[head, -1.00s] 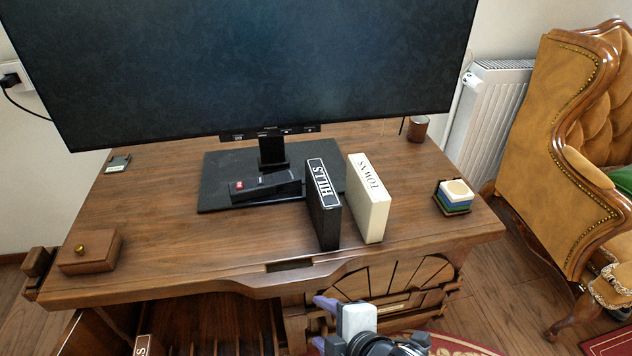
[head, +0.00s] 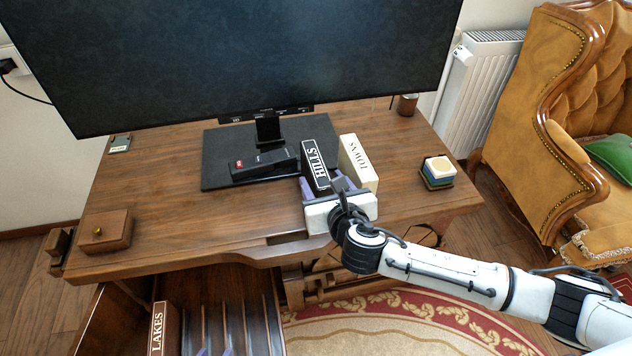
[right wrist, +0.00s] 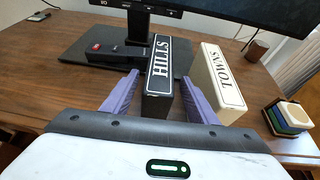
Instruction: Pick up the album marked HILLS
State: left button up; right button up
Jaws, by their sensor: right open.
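The black album marked HILLS (head: 317,164) stands upright on the desk, its spine label facing up towards me. It also shows in the right wrist view (right wrist: 160,80). My right gripper (head: 326,187) is open, its purple fingers on either side of the HILLS album. In the right wrist view, gaps show between the album and both fingers (right wrist: 160,95). The right finger lies between HILLS and the cream album marked TOWNS (head: 358,165). My left gripper (head: 216,351) shows only as two purple fingertips, apart, at the bottom edge over the slotted compartment.
A slotted compartment (head: 236,318) below the desk holds an album marked LAKES (head: 157,330). A dark remote (head: 262,162) lies on the monitor base (head: 222,145) left of HILLS. A coaster stack (head: 438,171) sits at right, a wooden box (head: 105,231) at left.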

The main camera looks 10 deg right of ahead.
jog(key=b+x, duration=0.1)
jog(key=x, duration=0.4)
jog(key=shift+w+a+r, duration=0.1)
jog(key=shift+w+a, duration=0.05)
jog(key=shift+w, duration=0.1)
jog(key=c, duration=1.3)
jog(key=shift+r, duration=0.1)
grip_shut()
